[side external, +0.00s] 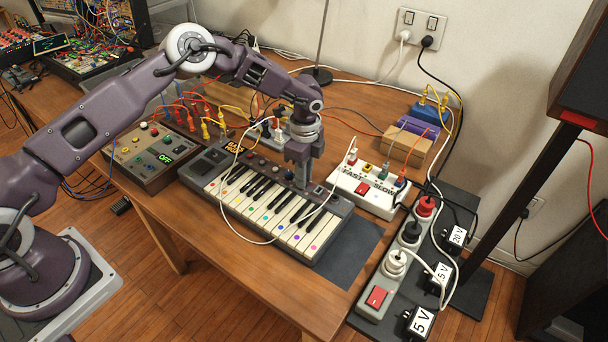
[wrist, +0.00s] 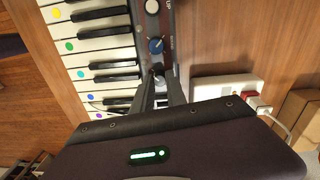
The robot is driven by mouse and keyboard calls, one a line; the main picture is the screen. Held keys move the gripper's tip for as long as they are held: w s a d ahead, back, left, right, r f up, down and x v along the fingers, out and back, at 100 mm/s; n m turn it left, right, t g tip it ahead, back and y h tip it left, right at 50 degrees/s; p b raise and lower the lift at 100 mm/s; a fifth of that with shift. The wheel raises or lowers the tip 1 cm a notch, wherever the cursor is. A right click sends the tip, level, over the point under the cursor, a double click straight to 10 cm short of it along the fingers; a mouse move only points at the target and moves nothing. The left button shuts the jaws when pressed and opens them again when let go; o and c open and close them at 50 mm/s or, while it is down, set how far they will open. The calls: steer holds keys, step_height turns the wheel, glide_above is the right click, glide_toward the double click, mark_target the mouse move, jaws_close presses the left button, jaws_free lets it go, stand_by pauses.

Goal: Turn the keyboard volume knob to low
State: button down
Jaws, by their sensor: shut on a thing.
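The small keyboard (side external: 335,208) lies on the wooden table, with coloured dots on its white keys. A row of knobs runs along its back panel. My gripper (side external: 302,186) points down over the right part of that panel. In the wrist view my gripper (wrist: 159,78) is shut on a small grey knob (wrist: 158,74), mostly hidden between the fingers. A blue knob (wrist: 155,45) is beside it, and a pale knob (wrist: 152,6) is further along. The labels by the knobs are too small to read, so I cannot tell which is marked volume.
A white box (side external: 368,190) marked FAST and SLOW stands just right of the keyboard. A power strip (side external: 392,268) with plugs is further right. A control box (side external: 150,157) is at the left. A white cable loops over the keyboard.

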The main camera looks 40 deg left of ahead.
steer(key=c, duration=1.3)
jaws_free()
steer(key=shift+c, duration=0.2)
step_height(320, 180, up, 7)
steer(key=shift+w+r, duration=0.1)
